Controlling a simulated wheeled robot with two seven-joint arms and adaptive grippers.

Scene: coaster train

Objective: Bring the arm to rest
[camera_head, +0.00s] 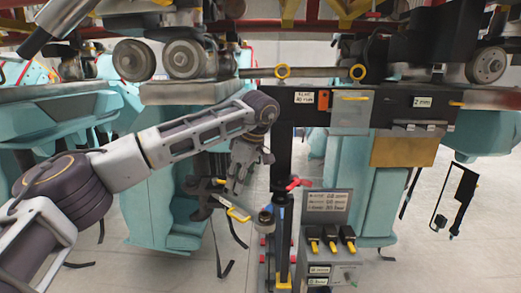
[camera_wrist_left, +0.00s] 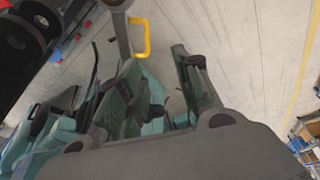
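My left arm reaches in from the left in the head view. A yellow handle (camera_head: 238,214) on a grey rod is just below the fingertips in the head view. The handle also shows beyond the fingers in the left wrist view (camera_wrist_left: 139,37). I cannot tell whether it touches the gripper. My right gripper is not in view.
A control box (camera_head: 327,211) with several black-and-yellow switches stands right of the post. Above runs a dark beam (camera_head: 457,104) with labelled panels. Teal coaster seats (camera_head: 50,118) hang at left. Another teal seat (camera_head: 348,185) is at right. Grey floor (camera_head: 430,265) is open at lower right.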

